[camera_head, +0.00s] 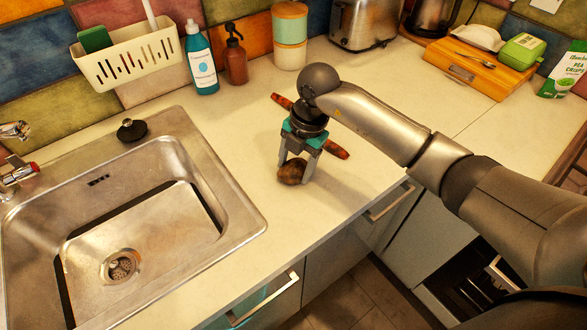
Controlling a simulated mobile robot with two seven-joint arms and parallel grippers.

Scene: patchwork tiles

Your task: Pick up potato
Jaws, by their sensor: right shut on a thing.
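A brown potato (291,172) is on the pale countertop, right of the sink. My right gripper (296,168) comes down on it from above, with its fingers shut around the potato. The potato is at or very close to the counter surface; I cannot tell whether it is lifted. The gripper's fingers cover part of it. My left gripper is not in view.
A reddish-brown elongated thing (336,150) lies behind my right gripper, partly hidden. The metal sink (225,205) with a black stopper (131,130) is at left. A soap bottle (202,65), brown dispenser (236,60), canister (290,35) and toaster (364,22) stand behind. The counter's front edge is near.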

